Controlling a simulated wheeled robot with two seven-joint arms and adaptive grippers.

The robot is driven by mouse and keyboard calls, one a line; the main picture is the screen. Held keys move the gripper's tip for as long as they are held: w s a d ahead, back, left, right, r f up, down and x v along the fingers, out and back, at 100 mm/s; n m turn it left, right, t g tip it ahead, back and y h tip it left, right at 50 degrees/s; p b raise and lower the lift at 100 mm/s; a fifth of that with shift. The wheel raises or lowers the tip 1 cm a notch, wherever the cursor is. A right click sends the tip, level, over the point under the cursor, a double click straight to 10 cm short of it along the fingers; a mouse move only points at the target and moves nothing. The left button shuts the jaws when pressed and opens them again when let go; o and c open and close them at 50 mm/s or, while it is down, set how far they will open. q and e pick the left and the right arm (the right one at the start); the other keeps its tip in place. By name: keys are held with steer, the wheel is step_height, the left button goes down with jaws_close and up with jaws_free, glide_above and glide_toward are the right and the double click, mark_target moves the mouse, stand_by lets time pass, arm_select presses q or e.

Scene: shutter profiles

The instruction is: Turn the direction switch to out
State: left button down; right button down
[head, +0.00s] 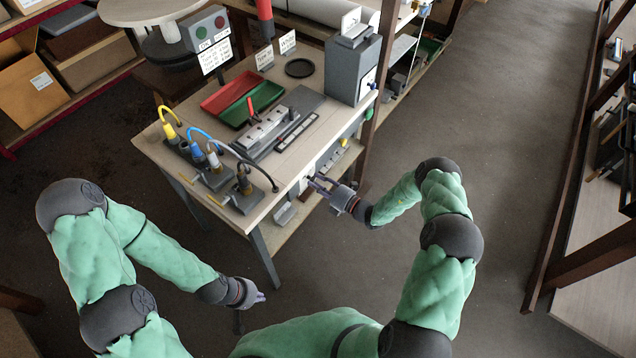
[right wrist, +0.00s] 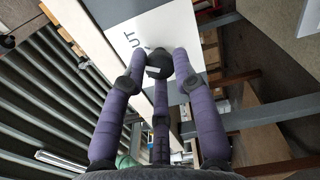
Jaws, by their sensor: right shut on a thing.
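The direction switch is a black knob (right wrist: 159,62) on a white plate (right wrist: 180,30) in the right wrist view. The letters "UT" show on the plate, left of the knob; the rest of the label is cut off or hidden. My right gripper (right wrist: 160,80) has its purple fingers closed around the knob. I cannot tell which way the knob points. In the head view my right gripper (head: 317,183) is at the front edge of the workbench (head: 310,150), where the fingers hide the knob. My left gripper (head: 257,297) hangs low, away from the bench; its fingers are too small to judge.
On the bench stand yellow and blue cable connectors (head: 170,130), a red tray (head: 230,92), a green tray (head: 252,103) and a grey machine box (head: 352,70). Open floor (head: 480,120) lies to the right.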

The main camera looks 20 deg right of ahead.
steer(key=shift+s+a+f+m, duration=0.1)
steer(key=shift+f+m, duration=0.05)
steer(key=shift+m, duration=0.4)
steer(key=shift+s+a+f+m, duration=0.1)
steer(key=shift+m, duration=0.45)
steer(key=c, duration=1)
jaws_free()
steer(key=shift+d+r, duration=0.1)
steer(key=shift+r, duration=0.05)
steer(key=shift+d, duration=0.15)
steer(key=v, duration=1.1)
steer(key=shift+s+d, duration=0.2)
steer(key=shift+s, duration=0.15)
